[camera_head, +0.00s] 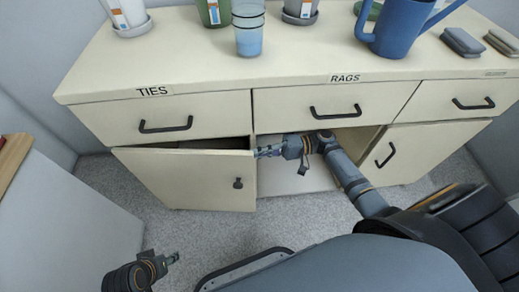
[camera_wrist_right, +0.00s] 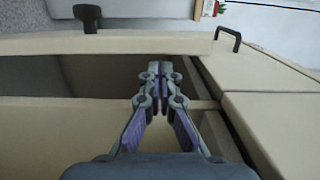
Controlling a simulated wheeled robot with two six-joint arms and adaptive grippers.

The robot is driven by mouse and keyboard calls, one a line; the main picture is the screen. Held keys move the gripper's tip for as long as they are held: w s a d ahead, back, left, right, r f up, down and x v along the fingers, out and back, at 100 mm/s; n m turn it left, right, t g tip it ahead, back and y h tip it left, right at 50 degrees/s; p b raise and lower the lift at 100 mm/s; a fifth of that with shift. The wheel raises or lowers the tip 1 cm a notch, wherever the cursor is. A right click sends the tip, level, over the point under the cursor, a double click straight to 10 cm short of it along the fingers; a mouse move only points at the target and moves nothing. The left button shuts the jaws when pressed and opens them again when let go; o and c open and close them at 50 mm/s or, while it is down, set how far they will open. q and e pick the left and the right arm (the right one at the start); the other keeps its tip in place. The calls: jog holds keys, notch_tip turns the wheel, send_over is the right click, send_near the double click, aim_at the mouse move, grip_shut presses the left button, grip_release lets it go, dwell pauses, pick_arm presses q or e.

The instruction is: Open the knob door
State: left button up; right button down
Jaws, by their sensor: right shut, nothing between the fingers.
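The knob door (camera_head: 190,179) is the lower left door of the cream cabinet. It stands partly open, swung out from the cabinet front, with its dark knob (camera_head: 238,183) near its free edge. The right wrist view shows the door's top edge (camera_wrist_right: 110,44) and the knob (camera_wrist_right: 88,17) beyond it. My right gripper (camera_head: 262,152) is shut and empty, at the door's free edge near its top, by the open compartment. In the wrist view its fingertips (camera_wrist_right: 155,68) point at the inner side of the door; I cannot tell whether they touch. My left gripper (camera_head: 170,260) is low at the left, apart from the cabinet, its jaws unclear.
Drawers labelled TIES (camera_head: 165,122) and RAGS (camera_head: 335,108) are closed above. Cups, a clear tumbler (camera_head: 249,40) and a blue watering can (camera_head: 395,28) stand on top. A white side unit (camera_head: 65,225) stands left of the door, with carpet (camera_head: 110,180) between.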

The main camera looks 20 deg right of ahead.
aim_at(238, 156)
jog(key=a, duration=0.3)
jog(key=w+a, duration=0.1)
jog(key=a, duration=0.2)
jog(key=shift+w+a, duration=0.1)
jog(key=shift+a, duration=0.05)
